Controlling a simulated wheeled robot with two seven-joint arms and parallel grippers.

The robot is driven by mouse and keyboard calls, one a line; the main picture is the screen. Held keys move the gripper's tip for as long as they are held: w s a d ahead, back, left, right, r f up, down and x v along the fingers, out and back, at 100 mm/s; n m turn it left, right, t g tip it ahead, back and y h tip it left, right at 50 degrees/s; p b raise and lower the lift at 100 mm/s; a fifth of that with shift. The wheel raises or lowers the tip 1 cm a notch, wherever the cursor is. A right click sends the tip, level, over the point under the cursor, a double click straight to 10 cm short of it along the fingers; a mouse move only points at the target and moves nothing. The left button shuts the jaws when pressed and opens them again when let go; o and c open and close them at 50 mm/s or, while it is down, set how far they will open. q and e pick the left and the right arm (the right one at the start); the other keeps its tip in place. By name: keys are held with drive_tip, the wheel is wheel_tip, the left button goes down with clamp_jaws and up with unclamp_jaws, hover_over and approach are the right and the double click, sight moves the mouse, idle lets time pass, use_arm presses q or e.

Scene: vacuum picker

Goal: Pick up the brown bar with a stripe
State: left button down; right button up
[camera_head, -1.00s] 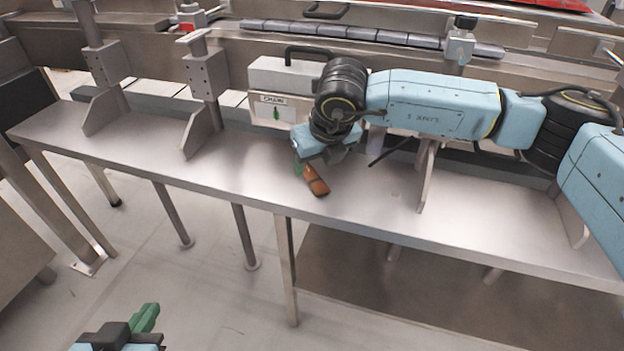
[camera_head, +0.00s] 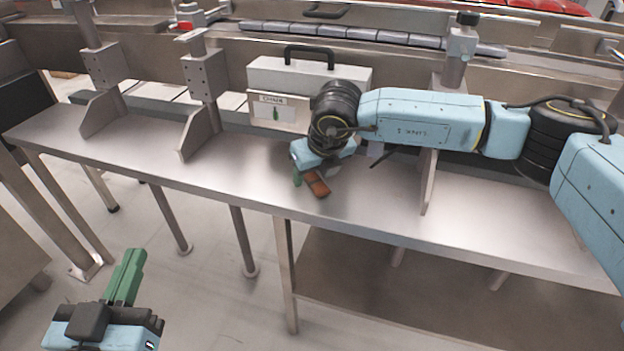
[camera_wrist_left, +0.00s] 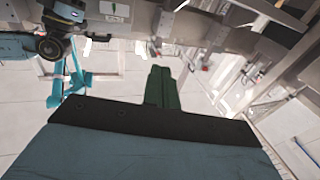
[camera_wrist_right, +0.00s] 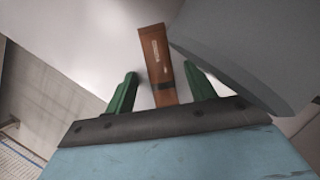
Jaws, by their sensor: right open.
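The brown bar (camera_head: 317,185) lies on the steel table near its front edge. I cannot tell whether the fingers touch the bar. My left gripper (camera_head: 128,270) is away from the table at the lower left, its green fingers close together; they also show in the left wrist view (camera_wrist_left: 161,88).
The steel table (camera_head: 240,170) is mostly clear to the left of the bar. A grey case (camera_head: 305,75) with a black handle stands behind my right gripper. Upright metal brackets (camera_head: 203,100) stand on the table. A conveyor with grey blocks (camera_head: 350,33) runs behind.

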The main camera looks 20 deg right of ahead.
sight(312, 176)
drive_tip(key=c, duration=1.1)
drive_tip(key=shift+c, duration=0.2)
use_arm(q)
drive_tip(key=shift+f, duration=0.1)
use_arm(e)
drive_tip(key=shift+r, duration=0.15)
